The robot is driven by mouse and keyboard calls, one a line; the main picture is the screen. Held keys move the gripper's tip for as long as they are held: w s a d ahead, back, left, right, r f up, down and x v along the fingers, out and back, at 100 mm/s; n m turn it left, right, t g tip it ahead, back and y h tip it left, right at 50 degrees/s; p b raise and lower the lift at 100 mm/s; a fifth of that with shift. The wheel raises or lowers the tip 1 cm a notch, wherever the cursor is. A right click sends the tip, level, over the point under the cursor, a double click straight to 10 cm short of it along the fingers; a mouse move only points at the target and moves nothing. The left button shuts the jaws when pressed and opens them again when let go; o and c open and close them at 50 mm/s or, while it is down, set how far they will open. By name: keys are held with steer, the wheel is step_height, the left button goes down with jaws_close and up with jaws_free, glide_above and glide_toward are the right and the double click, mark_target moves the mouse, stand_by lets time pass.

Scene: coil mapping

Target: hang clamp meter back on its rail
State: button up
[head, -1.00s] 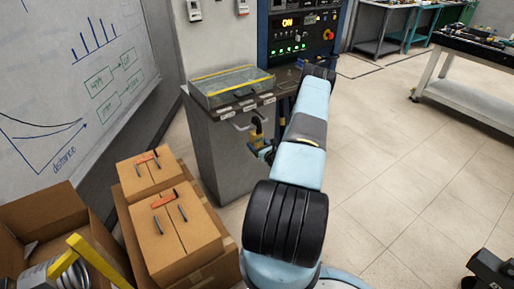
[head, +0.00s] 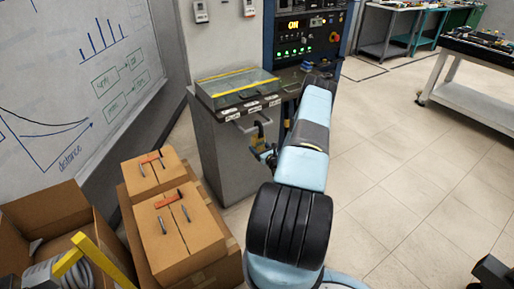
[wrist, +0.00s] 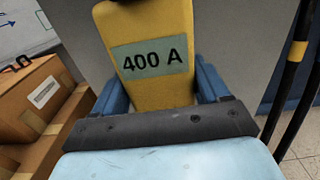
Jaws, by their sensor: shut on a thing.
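The clamp meter is yellow with a green "400 A" label. In the wrist view, the clamp meter (wrist: 150,55) stands between the blue fingers of my gripper (wrist: 160,92), which is shut on it; its top is cut off. In the head view, the meter (head: 259,132) is a small yellow shape before the grey cabinet, with my gripper (head: 266,154) partly hidden by my arm. The rail (head: 253,110) looks like the dark strip with white labels along the cabinet's front top edge. The meter is just below it; I cannot tell whether they touch.
The grey cabinet (head: 222,165) carries a glass-lidded case (head: 237,87). A blue control panel (head: 308,30) stands behind it. Cardboard boxes (head: 178,232) with orange-handled tools are at lower left, below a whiteboard (head: 75,75). Open floor (head: 400,170) lies to the right.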

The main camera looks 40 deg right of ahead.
steer(key=shift+f, duration=0.15)
steer(key=o, duration=1.3)
steer(key=shift+c, duration=0.2)
steer(key=s, duration=1.3)
steer(key=shift+s+a, duration=0.35)
steer(key=shift+s, duration=0.05)
